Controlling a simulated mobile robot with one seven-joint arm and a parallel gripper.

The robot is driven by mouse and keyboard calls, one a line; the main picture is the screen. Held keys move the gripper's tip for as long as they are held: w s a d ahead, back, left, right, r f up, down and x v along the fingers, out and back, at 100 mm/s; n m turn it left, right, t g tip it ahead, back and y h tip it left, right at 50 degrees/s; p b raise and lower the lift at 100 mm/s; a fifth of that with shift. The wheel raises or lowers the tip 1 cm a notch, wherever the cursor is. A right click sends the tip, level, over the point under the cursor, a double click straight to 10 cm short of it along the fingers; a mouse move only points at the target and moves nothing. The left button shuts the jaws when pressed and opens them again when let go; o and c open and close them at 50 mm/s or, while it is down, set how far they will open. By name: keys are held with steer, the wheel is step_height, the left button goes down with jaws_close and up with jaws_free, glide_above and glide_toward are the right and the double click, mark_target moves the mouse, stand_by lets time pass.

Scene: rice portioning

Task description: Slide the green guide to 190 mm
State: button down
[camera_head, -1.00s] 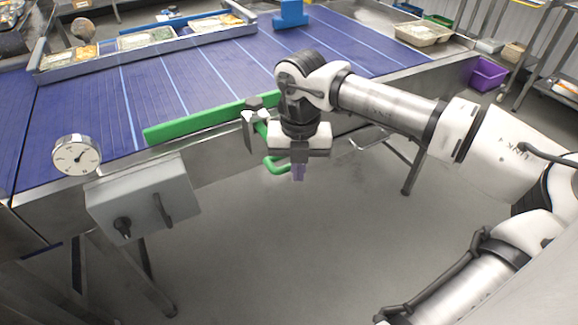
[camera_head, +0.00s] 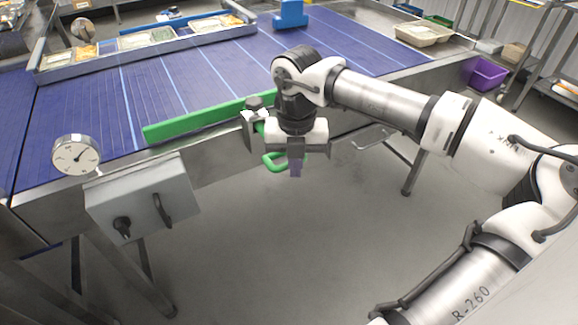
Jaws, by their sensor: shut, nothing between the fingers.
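The green guide (camera_head: 190,123) is a long bar lying along the near edge of the blue conveyor belt (camera_head: 85,112). A black knob (camera_head: 254,102) on a metal bracket sits near the middle of the guide. A green loop handle (camera_head: 272,163) hangs below the bracket, outside the belt's edge. My gripper (camera_head: 296,171) points down just right of the handle, its fingers shut and empty. It partly overlaps the handle in the picture; I cannot tell whether they touch. No millimetre scale is readable.
A grey control box (camera_head: 142,198) with a dark knob and handle stands at the front left, below a round dial gauge (camera_head: 76,155). Food trays (camera_head: 147,38) line the belt's far side. A blue block (camera_head: 290,14) stands at the back. The floor below my gripper is clear.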

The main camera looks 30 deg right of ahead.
steer(key=shift+w+b, duration=0.3)
steer(key=shift+w, duration=1.3)
stand_by(1.1)
steer(key=s+r+p, duration=0.3)
steer(key=r, duration=0.5)
stand_by(0.8)
stand_by(0.4)
